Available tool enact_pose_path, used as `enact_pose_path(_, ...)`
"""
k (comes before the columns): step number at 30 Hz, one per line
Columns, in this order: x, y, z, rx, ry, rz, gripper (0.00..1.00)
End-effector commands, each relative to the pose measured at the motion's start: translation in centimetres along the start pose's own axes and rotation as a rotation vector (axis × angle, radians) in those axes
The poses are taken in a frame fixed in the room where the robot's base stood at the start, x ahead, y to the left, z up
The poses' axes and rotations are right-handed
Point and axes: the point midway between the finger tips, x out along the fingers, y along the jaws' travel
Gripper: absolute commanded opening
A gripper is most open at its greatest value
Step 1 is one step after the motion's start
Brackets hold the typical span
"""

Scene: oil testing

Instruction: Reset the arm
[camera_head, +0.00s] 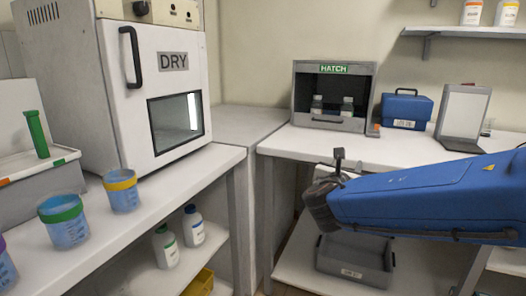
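My arm, a large blue link (430,200), reaches in from the right edge and ends in a dark joint (322,205) pointing left. It hangs in front of the right-hand bench. A small dark part (339,158) sticks up just above the joint; I cannot tell whether it belongs to my gripper. No fingertips can be made out, and I see nothing held. The far side of the arm is hidden.
A white DRY oven (180,110) stands on the left bench with a green-banded beaker (66,232) and yellow-banded beaker (122,195). A grey crate (350,268) sits below.

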Motion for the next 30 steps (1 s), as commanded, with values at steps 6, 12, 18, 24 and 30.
enact_pose_path(6,-0.2,-3.8,-0.7,0.133,0.056,-0.088,0.36)
enact_pose_path(12,-1.1,-8.5,-2.2,0.316,0.126,-0.207,0.36)
enact_pose_path(18,-3.7,-15.1,-4.9,0.628,0.221,-0.406,0.36)
enact_pose_path(24,-8.4,-20.7,-9.0,1.033,0.311,-0.658,0.36)
enact_pose_path(30,-14.0,-23.3,-12.8,1.442,0.376,-0.911,0.36)
